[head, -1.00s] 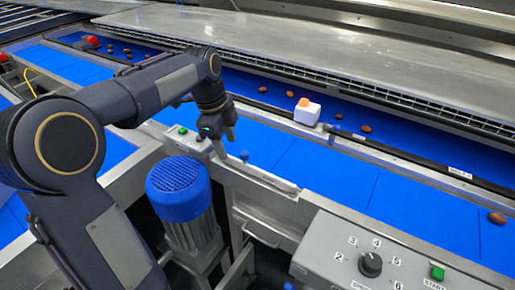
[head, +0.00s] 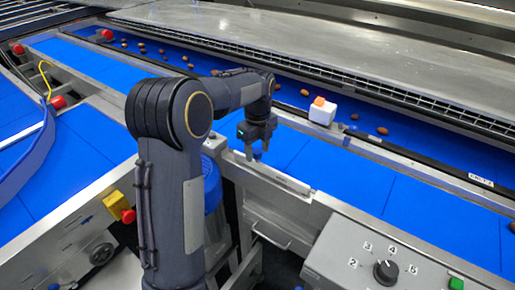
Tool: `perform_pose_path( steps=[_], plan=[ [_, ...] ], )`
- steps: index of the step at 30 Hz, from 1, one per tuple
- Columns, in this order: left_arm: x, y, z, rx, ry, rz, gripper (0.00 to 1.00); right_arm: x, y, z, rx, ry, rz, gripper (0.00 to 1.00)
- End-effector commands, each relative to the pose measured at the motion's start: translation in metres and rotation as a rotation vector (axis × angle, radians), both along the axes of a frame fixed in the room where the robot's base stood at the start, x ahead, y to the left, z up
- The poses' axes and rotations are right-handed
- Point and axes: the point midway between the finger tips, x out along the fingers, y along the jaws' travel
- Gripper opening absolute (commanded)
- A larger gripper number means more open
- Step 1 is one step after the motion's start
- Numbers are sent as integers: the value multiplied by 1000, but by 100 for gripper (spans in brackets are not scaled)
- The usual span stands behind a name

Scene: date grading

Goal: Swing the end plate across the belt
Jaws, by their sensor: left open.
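A narrow pale metal plate (head: 285,182), which looks like the end plate, lies along the near edge of the blue belt (head: 345,178), not across it. A small blue knob (head: 257,155) stands at its far left end. My left gripper (head: 256,146) points down right over the knob with its jaws open. Its fingers are close around or beside the knob; I cannot tell whether they touch it. My left arm hides part of the belt and the frame to the left. My right gripper is not in view.
A white block with an orange top (head: 322,111) sits on the rail between the belts. Brown dates lie on the far belt. A grey control box with a dial (head: 386,272) stands at front right. A blue motor (head: 211,185) is partly behind my arm.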

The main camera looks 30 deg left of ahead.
Motion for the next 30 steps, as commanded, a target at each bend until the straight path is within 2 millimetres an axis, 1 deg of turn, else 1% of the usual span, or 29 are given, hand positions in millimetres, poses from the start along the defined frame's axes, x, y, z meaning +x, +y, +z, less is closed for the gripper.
perform_pose_path(
  steps=[6, 7, 15, 18, 26, 30],
  plan=[
    [0, 0, -1, 0, 0, 1, 48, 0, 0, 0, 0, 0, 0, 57],
    [0, 0, -1, 0, 0, 1, 47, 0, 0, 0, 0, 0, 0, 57],
    [0, 0, -1, 0, 0, 1, 12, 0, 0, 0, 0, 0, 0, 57],
    [0, 0, -1, 0, 0, 1, 0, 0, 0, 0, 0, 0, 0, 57],
    [1, 0, 0, 0, 0, -4, 0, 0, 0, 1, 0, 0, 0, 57],
    [4, 1, 1, 0, 1, -30, 0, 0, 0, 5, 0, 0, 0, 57]
  ],
)
